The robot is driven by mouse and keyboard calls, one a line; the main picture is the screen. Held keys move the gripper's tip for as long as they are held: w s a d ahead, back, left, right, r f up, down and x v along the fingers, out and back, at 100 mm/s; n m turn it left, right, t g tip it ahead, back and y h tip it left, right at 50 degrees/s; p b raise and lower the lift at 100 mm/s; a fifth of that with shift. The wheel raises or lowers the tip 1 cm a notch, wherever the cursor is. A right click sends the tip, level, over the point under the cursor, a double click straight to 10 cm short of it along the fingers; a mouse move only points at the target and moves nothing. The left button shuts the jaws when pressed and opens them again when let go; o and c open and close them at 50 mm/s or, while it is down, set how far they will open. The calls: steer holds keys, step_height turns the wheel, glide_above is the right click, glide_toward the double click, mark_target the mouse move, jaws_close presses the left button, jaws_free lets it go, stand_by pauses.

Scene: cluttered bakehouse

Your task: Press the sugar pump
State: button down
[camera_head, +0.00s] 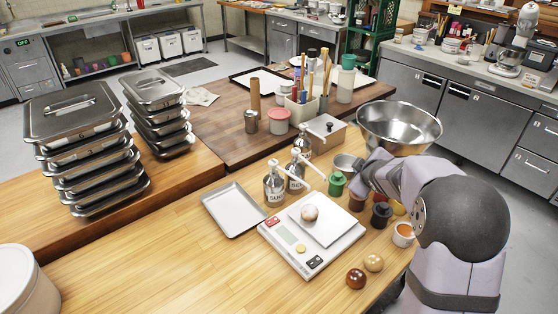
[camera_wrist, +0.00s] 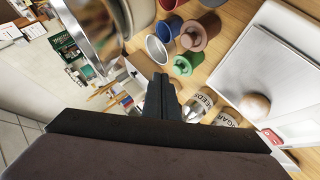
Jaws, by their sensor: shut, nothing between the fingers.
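The sugar pump (camera_head: 274,190) is a clear bottle labelled "SUG…" with a pump top, standing upright on the wooden table left of the scale. The similar seeds pump (camera_head: 296,178) stands just behind it to the right. In the wrist view the sugar label (camera_wrist: 226,118) and seeds label (camera_wrist: 201,104) show at lower right; the pump heads there are partly hidden by my gripper. My gripper (camera_wrist: 161,84) is shut and empty, apart from both bottles. In the head view my arm reaches in from the right, and the fingertips are hard to make out.
A scale (camera_head: 328,243) with a round brown item (camera_head: 309,213) on it stands in front. A small metal tray (camera_head: 232,210) lies left. Colored cups, including a green one (camera_head: 336,184), and a large steel bowl (camera_head: 398,124) crowd near my arm.

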steer(key=s+a+r+m+y, duration=0.1)
steer(key=s+a+r+y, duration=0.1)
steer(key=a+y, duration=0.3)
steer(key=s+a+r+m+y, duration=0.1)
steer(key=a+r+y, duration=0.3)
steer(key=a, duration=0.8)
steer(key=shift+s+r+y, duration=0.2)
steer(key=shift+s+y, duration=0.6)
steer(key=shift+s, duration=0.1)
steer(key=p, duration=0.3)
glide_above(279, 168)
step_height(279, 168, down, 2)
steer(key=shift+f, duration=0.1)
step_height(279, 168, down, 2)
steer(key=shift+f+p, duration=0.15)
steer(key=shift+p, duration=0.35)
steer(key=shift+f+p, duration=0.3)
steer(key=shift+f, duration=0.65)
